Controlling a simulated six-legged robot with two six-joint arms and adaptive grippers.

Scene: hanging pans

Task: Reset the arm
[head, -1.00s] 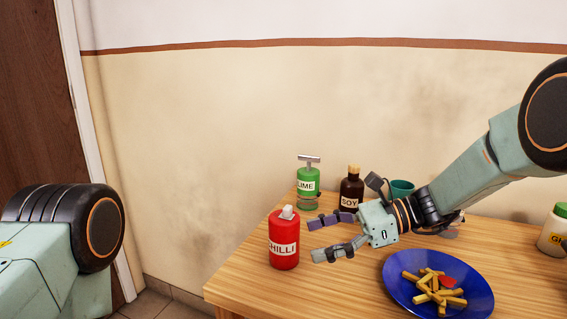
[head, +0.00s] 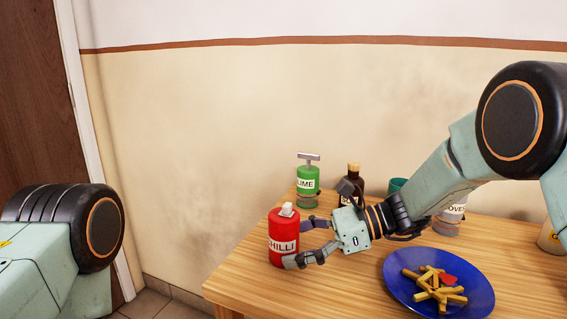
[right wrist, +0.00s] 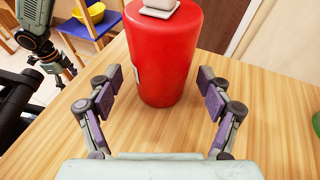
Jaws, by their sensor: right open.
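My right gripper (head: 304,244) is open, its fingers level just above the table and pointing left at the red chilli bottle (head: 284,240). In the right wrist view the red bottle (right wrist: 164,50) stands upright ahead of the spread fingers (right wrist: 160,86), between their lines, and nothing is held. In the head view one finger passes in front of the bottle's lower right side.
On the wooden table (head: 250,285) a green lime bottle (head: 307,185) and a brown soy bottle (head: 352,172) stand behind. A blue plate (head: 395,285) of fries lies at front right. A white-labelled jar (head: 453,216) and teal cup (head: 397,185) are partly hidden by my right arm.

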